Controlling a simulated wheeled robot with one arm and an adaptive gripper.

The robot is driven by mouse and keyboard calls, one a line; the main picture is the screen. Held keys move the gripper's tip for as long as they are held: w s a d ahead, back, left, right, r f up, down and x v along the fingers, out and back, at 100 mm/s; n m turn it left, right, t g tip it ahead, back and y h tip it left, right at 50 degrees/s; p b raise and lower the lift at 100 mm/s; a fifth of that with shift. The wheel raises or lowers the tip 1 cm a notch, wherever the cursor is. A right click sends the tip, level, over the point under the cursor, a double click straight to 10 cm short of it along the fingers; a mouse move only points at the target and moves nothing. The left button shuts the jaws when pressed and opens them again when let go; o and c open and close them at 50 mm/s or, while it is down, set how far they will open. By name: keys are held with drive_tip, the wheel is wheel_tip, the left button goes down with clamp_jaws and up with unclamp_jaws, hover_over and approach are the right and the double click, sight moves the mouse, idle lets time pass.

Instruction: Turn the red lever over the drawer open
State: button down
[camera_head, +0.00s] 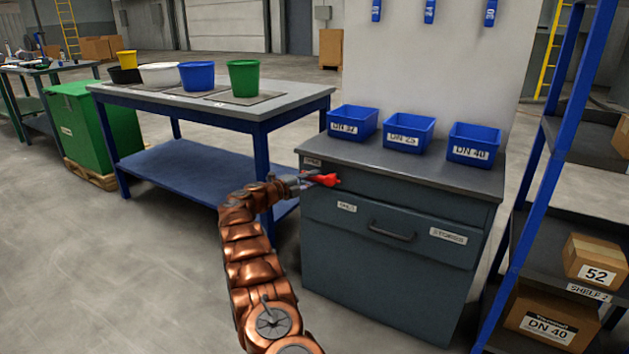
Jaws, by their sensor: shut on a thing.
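The red lever (327,180) sits at the upper left of the dark grey cabinet's front, above the drawer (385,238). It points to the right and looks roughly level. The drawer is closed, with a dark bar handle (392,231) and white labels. My copper arm reaches up from the bottom, and my gripper (307,181) is at the lever's left part, shut on it. The fingertips are small here, and the lever's left end is hidden by them.
Blue bins (407,133) stand on the cabinet top (420,167). A blue-framed table (180,95) with buckets is to the left. A blue shelf rack (553,150) with cardboard boxes stands close on the right. The floor (120,260) at left is clear.

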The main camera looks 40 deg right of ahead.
drive_tip(key=shift+s+d, duration=0.1)
drive_tip(key=shift+s, duration=0.05)
drive_tip(key=c, duration=1.2)
unclamp_jaws()
drive_tip(key=shift+o, duration=1.4)
drive_tip(key=shift+a, duration=0.2)
drive_tip(key=w+a, duration=0.1)
drive_tip(key=a, duration=1)
drive_tip(key=shift+w+a, duration=0.2)
drive_tip(key=shift+a, duration=0.15)
drive_tip(key=shift+r, duration=0.1)
